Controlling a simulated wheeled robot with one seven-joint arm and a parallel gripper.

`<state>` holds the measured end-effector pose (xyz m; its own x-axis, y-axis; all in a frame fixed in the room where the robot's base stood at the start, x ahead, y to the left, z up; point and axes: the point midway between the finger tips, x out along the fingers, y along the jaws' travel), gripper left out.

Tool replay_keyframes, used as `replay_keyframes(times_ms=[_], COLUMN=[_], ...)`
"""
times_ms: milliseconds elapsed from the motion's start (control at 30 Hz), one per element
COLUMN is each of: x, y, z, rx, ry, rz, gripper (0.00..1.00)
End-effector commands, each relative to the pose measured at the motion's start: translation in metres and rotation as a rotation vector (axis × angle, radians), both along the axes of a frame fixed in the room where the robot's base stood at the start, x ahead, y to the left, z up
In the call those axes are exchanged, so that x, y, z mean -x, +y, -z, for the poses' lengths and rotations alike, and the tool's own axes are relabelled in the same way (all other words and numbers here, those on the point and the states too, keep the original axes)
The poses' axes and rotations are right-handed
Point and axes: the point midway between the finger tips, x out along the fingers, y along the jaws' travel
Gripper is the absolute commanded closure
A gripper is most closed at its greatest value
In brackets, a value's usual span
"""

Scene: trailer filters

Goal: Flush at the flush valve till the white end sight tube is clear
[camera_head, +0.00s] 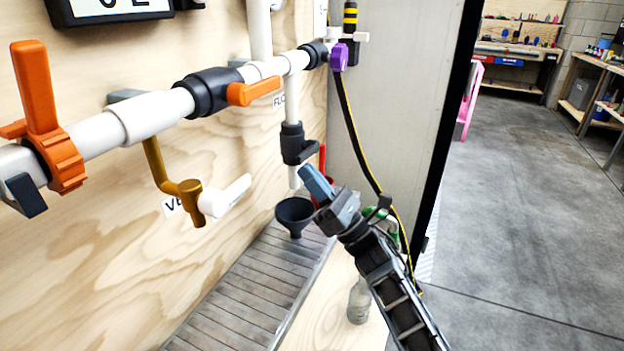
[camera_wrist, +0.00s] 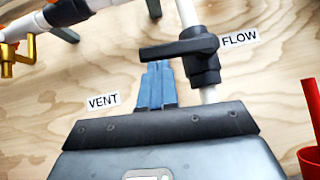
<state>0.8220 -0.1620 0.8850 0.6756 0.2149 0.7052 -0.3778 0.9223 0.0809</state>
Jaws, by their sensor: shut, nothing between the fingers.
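A black valve (camera_head: 293,138) sits on a vertical white pipe beside a FLOW label; in the wrist view the valve (camera_wrist: 203,58) has its black lever pointing left, across the pipe. No label reading "flush" shows, so I cannot tell for sure that this is the flush valve. A short white tube (camera_head: 294,178) hangs below it, above a dark funnel (camera_head: 295,212); the tube's contents are too small to judge. My gripper (camera_head: 318,184), with blue fingers, is shut and empty. In the wrist view its fingertips (camera_wrist: 155,66) are just below the lever; contact is unclear.
A white pipe along the plywood wall carries an orange-handled valve (camera_head: 242,94) and a large orange handle (camera_head: 37,90). A brass vent valve (camera_head: 190,190) projects at left. A red container (camera_wrist: 310,160) is at right. A clear bottle (camera_head: 359,301) stands below. Open floor lies right.

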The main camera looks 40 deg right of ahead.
Motion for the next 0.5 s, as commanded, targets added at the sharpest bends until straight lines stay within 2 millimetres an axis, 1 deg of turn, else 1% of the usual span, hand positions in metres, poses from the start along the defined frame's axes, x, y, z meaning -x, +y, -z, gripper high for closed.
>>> replay_keyframes(times_ms=[500], x=[0.0008], y=[0.0028], z=[-0.0051], rx=[-0.069], ry=[0.028], rz=[-0.001], gripper=[1.0])
